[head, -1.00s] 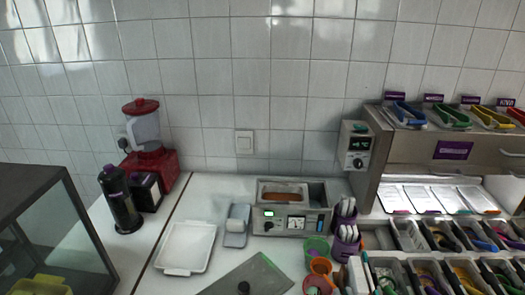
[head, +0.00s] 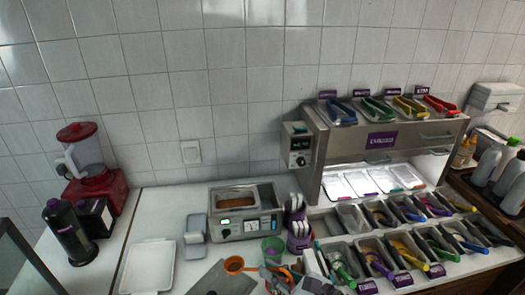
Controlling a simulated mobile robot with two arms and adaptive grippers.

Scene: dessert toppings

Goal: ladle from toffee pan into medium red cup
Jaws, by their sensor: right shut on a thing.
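The toffee pan (head: 237,197) is the brown-filled pan in the left part of the silver warmer (head: 244,229) on the white counter. My right gripper (head: 272,270) shows low in the middle, in front of the purple holder. It is shut on an orange ladle, whose round bowl (head: 234,264) points left, in front of the warmer and apart from the pan. A green cup (head: 272,249) stands just behind the gripper. The medium red cup cannot be made out clearly; the gripper covers that area. My left gripper is not in view.
A purple holder (head: 299,243) with white items stands right of the warmer. Several topping bins with coloured tongs fill the right side. A white tray (head: 148,267) and a grey scale-like item (head: 195,238) lie left. A red blender (head: 95,185) stands at far left.

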